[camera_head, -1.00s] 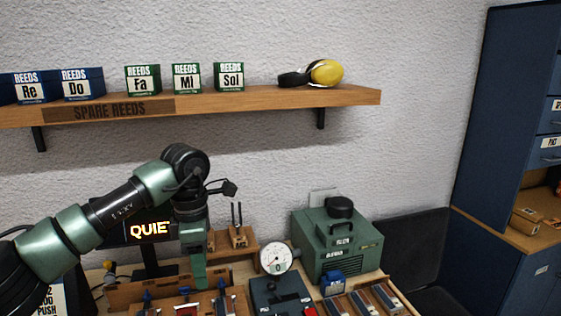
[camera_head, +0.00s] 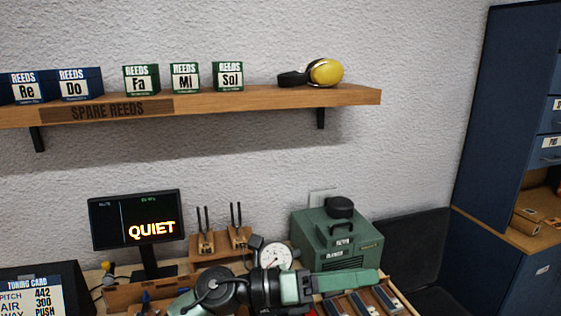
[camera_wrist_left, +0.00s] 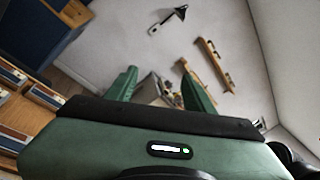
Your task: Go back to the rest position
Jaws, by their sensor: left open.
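My left gripper (camera_head: 345,283) is low in the head view, in front of the bench, with its arm folded and its fingers pointing right. In the left wrist view its two green fingers (camera_wrist_left: 160,88) stand well apart with nothing between them, so it is open and empty. My right gripper does not show in either view.
The bench holds a green box-shaped machine (camera_head: 335,239), a round dial gauge (camera_head: 277,257) and a monitor (camera_head: 135,220) reading QUIET. A shelf (camera_head: 230,101) above carries reed boxes and yellow ear defenders (camera_head: 326,72). A blue cabinet (camera_head: 497,130) stands at right.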

